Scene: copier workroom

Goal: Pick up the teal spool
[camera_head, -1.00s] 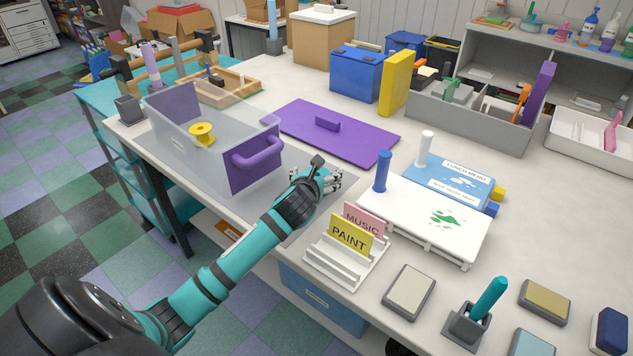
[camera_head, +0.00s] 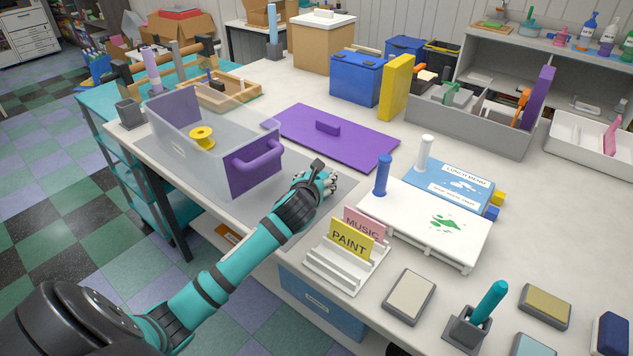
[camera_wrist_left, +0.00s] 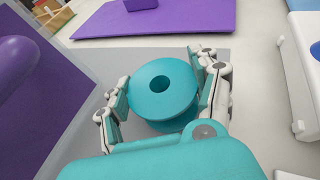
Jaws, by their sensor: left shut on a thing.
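The teal spool (camera_wrist_left: 152,98) shows in the left wrist view, upright between the two fingers of my left gripper (camera_wrist_left: 160,90). The fingers are shut on its sides. Below it is the grey mat (camera_wrist_left: 215,65); I cannot tell whether the spool touches it. In the head view my left gripper (camera_head: 325,182) is over the mat's right part, right of the clear bin, and its hand and arm hide the spool. My right gripper is not in view.
The clear bin (camera_head: 180,160) with a purple handle (camera_head: 258,160) stands left of my gripper, a yellow spool (camera_head: 202,137) inside. A purple lid (camera_head: 360,145) lies behind. A card holder (camera_head: 335,270) and a white board (camera_head: 415,230) stand close on the right.

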